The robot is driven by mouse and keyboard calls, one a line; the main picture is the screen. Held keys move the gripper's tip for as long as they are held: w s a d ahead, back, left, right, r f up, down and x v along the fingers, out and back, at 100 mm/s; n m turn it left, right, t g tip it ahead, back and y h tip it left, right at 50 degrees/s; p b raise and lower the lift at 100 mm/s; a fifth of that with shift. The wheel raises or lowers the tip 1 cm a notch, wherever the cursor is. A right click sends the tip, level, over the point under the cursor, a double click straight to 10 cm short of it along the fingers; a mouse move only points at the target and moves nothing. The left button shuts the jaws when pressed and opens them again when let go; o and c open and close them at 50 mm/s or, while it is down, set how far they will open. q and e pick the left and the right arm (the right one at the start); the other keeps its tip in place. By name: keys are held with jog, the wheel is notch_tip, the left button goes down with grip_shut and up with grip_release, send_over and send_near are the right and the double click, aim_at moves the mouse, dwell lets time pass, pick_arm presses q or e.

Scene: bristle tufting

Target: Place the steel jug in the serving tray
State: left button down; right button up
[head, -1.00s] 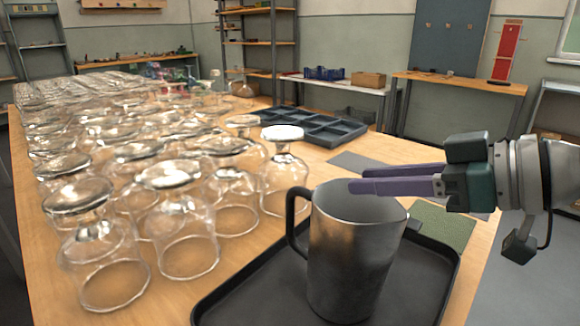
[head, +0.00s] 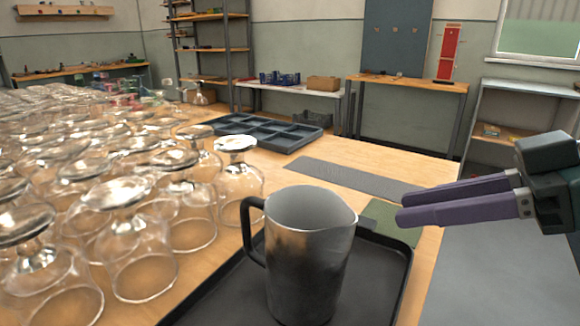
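The steel jug (head: 308,262) stands upright on the dark serving tray (head: 222,298) at the bottom centre of the head view. Its black handle points left and its open top faces up. My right gripper (head: 398,207) comes in from the right, to the right of the jug's rim and apart from it. Its two purple fingers lie close together in the picture with a narrow gap visible, and nothing shows between them. My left gripper is out of view.
Many upside-down glasses (head: 125,250) crowd the table's left side, close to the tray. A dark compartment tray (head: 265,130) sits behind. A grey mat (head: 350,178) and a green mat (head: 385,220) lie beyond the serving tray. Bare table shows at the back right.

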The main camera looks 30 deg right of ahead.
jog(key=s+a+f+m+g+h, duration=0.3)
jog(key=s+a+f+g+h, duration=0.3)
jog(key=s+a+f, duration=0.3)
notch_tip(320, 180, down, 3)
jog(key=shift+s+a+f+g, duration=0.1)
jog(key=shift+s+a+g, duration=0.25)
jog(key=shift+g, duration=0.45)
jog(key=shift+w, duration=0.1)
notch_tip(320, 180, up, 57)
jog(key=p, duration=5.6)
jog(key=shift+f+p, duration=0.15)
jog(key=shift+p, duration=0.25)
